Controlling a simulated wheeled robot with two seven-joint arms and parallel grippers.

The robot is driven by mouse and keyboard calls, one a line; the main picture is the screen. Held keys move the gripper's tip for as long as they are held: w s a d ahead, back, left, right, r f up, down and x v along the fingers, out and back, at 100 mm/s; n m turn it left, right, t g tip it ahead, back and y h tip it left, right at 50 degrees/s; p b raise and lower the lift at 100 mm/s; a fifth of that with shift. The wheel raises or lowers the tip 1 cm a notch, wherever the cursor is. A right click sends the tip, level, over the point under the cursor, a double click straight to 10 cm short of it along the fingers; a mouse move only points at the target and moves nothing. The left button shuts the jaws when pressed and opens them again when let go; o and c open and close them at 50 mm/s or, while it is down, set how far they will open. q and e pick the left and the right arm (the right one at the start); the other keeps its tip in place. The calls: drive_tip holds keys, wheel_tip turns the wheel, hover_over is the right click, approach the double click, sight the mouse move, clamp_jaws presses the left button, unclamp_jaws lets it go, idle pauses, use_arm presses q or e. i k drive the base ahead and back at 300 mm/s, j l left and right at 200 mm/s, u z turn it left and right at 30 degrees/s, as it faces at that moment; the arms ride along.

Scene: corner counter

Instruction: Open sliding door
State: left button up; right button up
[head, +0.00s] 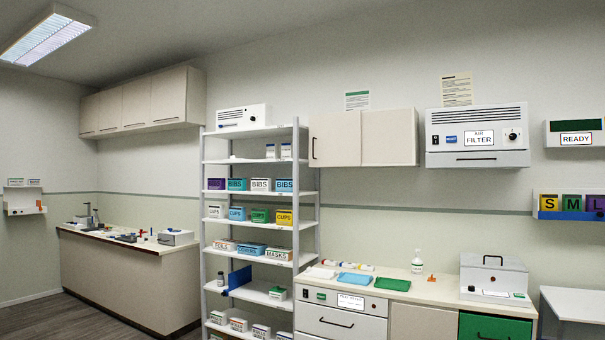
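A beige two-panel wall cabinet (389,138) hangs right of the shelf rack in the head view. Its left panel (337,139) has a dark vertical handle (314,148) near its left edge. The two panels meet near the middle and cover the cabinet's front, so its inside is hidden. I cannot tell for certain that this panel is the sliding door. Neither of my grippers is in view.
A shelf rack (296,200) with labelled boxes stands left of the cabinet. Below is a counter (405,293) with trays, a bottle (417,262) and a grey lidded box (494,272). An air filter unit (477,135) hangs just right of the cabinet.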

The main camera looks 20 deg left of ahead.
sight(335, 139)
drive_tip(key=i+u, duration=0.1)
drive_tip(key=i, duration=1)
drive_tip(key=i+u, duration=0.1)
drive_tip(key=i, duration=1.05)
drive_tip(key=i+l+u, duration=0.15)
drive_tip(key=i, duration=0.95)
